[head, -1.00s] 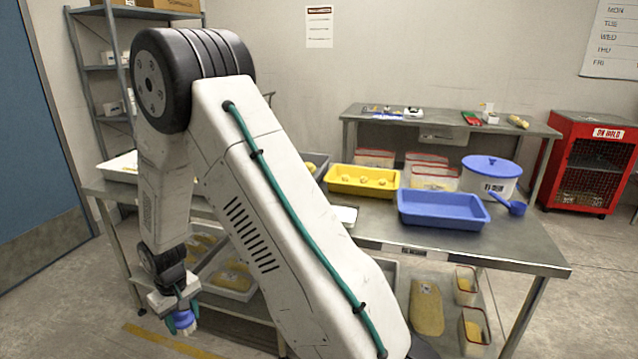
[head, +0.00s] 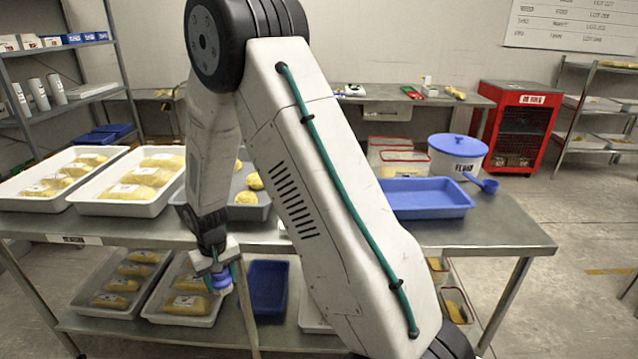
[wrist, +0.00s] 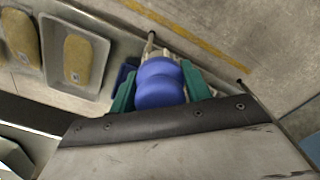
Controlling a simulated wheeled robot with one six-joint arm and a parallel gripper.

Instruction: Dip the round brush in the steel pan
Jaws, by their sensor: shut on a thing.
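My gripper (head: 222,278) hangs in front of the steel table, below its top edge. Its teal fingers are shut on the round brush (head: 221,282), which has a blue handle and a pale end pointing down. In the wrist view the blue rounded handle of the brush (wrist: 160,83) sits between the teal fingers of my gripper (wrist: 158,90), and the handle hides most of the pale end. A grey pan (head: 263,213) with yellow dough balls stands on the table, partly behind my arm. I cannot tell whether it is the steel pan.
White trays of loaves (head: 137,207) fill the left of the steel table (head: 500,232). A blue tray (head: 430,210), a white tub with blue lid (head: 457,165) and a blue scoop (head: 488,185) stand at right. Trays (head: 195,320) and a dark blue bin (head: 268,300) occupy the lower shelf.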

